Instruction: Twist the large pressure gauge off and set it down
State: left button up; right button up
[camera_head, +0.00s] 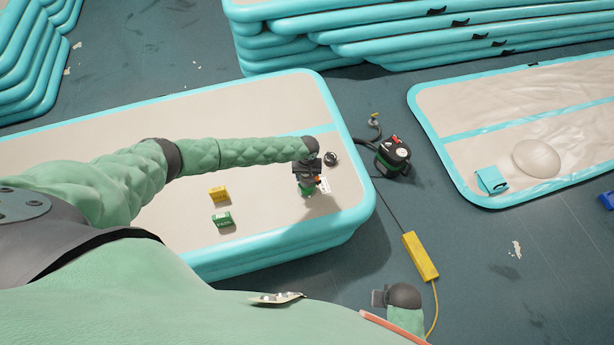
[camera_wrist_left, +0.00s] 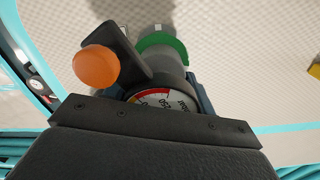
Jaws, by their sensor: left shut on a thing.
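My left gripper (camera_head: 307,168) reaches down over the right end of the near inflatable track. In the left wrist view it is shut on the large pressure gauge (camera_wrist_left: 160,100), a round dial with red and yellow bands and numbers. Dark finger parts flank the gauge, and the gripper body hides its near edge. A black lever with an orange knob (camera_wrist_left: 96,67) and a green ring (camera_wrist_left: 165,44) sit beside the gauge. I cannot tell whether the gauge is still joined to the part under it. My right gripper (camera_head: 379,298) is low in the head view, empty-looking, with its jaws unclear.
The near track (camera_head: 290,100) carries a yellow box (camera_head: 218,194), a green box (camera_head: 222,219) and a small round dark item (camera_head: 331,158). A black-and-green pump (camera_head: 393,157) stands on the floor beyond its right end.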

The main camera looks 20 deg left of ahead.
pick_arm(q)
jog(key=shift+r+n+p, duration=0.1)
jog(key=shift+n+p, duration=1.45)
jog(key=shift+n, duration=0.25)
jog(key=shift+n+p, duration=0.5)
jog(key=shift+n, duration=0.2)
jog(key=shift+n+p, duration=0.65)
jog(key=shift+n, duration=0.05)
jog(key=shift+n+p, duration=0.8)
jog(key=shift+n, duration=0.1)
jog(key=shift+n+p, duration=0.45)
jog(key=shift+n, duration=0.25)
